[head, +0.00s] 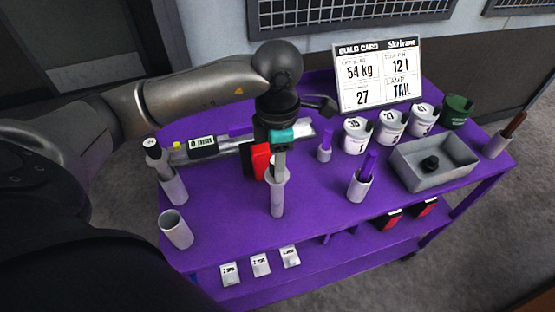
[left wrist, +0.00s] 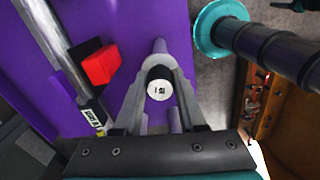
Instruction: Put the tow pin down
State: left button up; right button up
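My left gripper (head: 279,150) points down over the middle of the purple cart top. It is shut on a grey pin (head: 277,198), taken to be the tow pin, held upright. In the left wrist view the fingers (left wrist: 158,82) close on both sides of the pin's dark collar and white labelled cap (left wrist: 158,91). Whether the pin's lower end touches the cart top I cannot tell. My right gripper's fingers do not show.
A red block (head: 261,160) is close to my gripper. A purple piece stands in a cup (head: 359,188); a grey tray (head: 436,168) is at right.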

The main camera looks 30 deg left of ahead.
pick_arm(q)
jog(key=o, duration=0.4)
jog(key=shift+r, duration=0.1)
jog(key=shift+r, duration=0.15)
notch_tip(320, 180, up, 12)
jog(key=shift+p, duration=0.35)
dwell(0.5)
